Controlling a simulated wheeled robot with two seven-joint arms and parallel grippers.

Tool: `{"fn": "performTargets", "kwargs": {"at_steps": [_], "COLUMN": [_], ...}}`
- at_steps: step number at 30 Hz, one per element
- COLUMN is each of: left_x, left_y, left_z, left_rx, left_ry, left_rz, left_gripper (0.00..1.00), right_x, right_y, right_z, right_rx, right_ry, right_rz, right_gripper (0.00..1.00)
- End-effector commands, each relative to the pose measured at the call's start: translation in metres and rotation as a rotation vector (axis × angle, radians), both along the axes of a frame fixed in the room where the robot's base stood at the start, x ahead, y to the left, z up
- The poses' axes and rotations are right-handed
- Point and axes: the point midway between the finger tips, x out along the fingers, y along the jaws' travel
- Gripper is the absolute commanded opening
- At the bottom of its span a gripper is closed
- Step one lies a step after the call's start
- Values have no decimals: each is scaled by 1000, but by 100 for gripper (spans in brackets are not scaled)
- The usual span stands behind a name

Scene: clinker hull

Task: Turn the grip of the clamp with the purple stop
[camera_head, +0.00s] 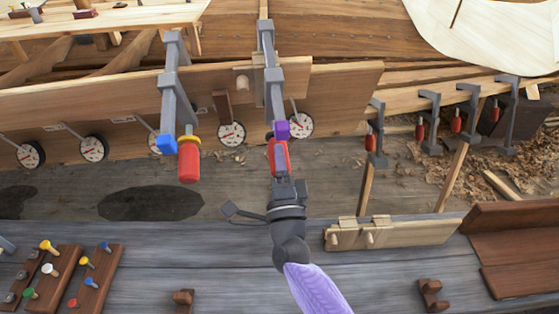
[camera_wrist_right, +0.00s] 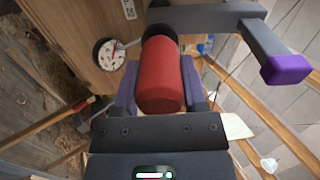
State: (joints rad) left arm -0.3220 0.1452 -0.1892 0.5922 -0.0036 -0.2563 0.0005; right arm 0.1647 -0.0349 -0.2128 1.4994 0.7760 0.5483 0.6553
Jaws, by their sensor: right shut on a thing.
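The clamp with the purple stop (camera_head: 282,130) is a grey bar clamp on the hull plank. Its red grip (camera_head: 278,157) points down toward me. In the right wrist view the red grip (camera_wrist_right: 160,75) fills the middle, and the purple stop (camera_wrist_right: 286,69) is at the right. My right gripper (camera_head: 279,174) is shut on the red grip, one finger on each side. The gripper covers the grip's near end in the head view. My left gripper is not in view.
Left of it is another clamp with a blue stop (camera_head: 166,145) and a red grip (camera_head: 189,162). Round dials (camera_head: 231,133) line the plank. Several smaller clamps (camera_head: 429,118) hang at the right. A bench (camera_head: 225,268) with peg boards (camera_head: 94,277) is in front.

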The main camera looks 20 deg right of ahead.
Motion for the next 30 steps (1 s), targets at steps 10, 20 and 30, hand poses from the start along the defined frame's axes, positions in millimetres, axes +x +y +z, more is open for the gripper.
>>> {"fn": "performTargets", "kwargs": {"at_steps": [10, 20, 30], "left_x": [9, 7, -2], "left_y": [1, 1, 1], "left_z": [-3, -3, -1], "left_rx": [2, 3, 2], "left_ry": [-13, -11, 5], "left_rz": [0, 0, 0], "left_gripper": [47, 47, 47], "right_x": [0, -1, 0], "right_y": [0, 0, 0], "right_z": [-3, -4, -2], "right_rx": [70, 74, 74], "right_ry": [-3, -3, -7], "right_rz": [27, 30, 28], "right_gripper": [0, 0, 90]}}
